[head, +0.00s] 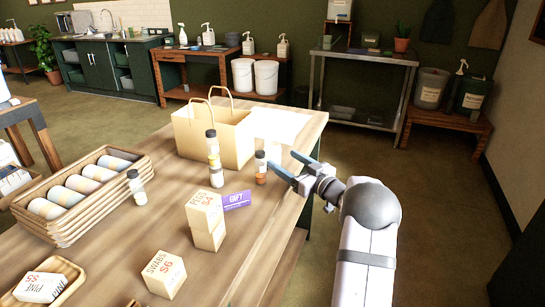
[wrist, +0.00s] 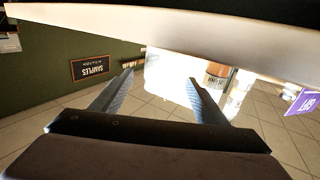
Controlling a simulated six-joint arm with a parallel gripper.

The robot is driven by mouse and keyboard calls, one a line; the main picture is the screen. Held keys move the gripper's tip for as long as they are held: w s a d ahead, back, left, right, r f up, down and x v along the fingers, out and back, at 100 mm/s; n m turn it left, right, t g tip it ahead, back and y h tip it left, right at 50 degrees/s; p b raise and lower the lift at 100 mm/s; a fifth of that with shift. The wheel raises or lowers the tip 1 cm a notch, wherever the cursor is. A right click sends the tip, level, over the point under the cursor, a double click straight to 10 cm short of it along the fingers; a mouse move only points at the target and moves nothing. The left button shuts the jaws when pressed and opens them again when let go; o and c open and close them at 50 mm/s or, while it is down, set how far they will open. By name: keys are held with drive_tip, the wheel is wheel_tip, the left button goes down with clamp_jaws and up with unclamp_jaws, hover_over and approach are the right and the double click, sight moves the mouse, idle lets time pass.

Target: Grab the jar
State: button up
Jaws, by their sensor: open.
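Several small dark-capped jars stand on the wooden table. The nearest to my gripper (head: 284,163) has a pale label and amber-brown at its base; this jar (head: 260,164) stands near the table's right edge. My gripper is open and empty, just right of it, with fingers pointing toward it. In the wrist view, which looks upside down, an amber jar with a pale label (wrist: 216,76) shows just beyond and right of the right finger, not between the fingers (wrist: 161,78). Two more jars (head: 215,172) (head: 137,187) stand farther left. Which jar is meant is unclear.
A paper bag (head: 190,135) stands behind the jars. A purple card (head: 237,200) and stacked boxes (head: 206,215) are in front. A swabs box (head: 163,274) and a wooden crate of rolls (head: 60,236) stand farther left. The table's right edge runs beside my arm.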

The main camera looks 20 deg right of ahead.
sight(278, 156)
drive_tip(key=shift+p+x, duration=0.6)
drive_tip(key=shift+x, duration=2)
drive_tip(key=shift+f, duration=0.1)
drive_tip(key=shift+c, duration=0.6)
drive_tip(key=c, duration=1.2)
drive_tip(key=shift+o, duration=0.2)
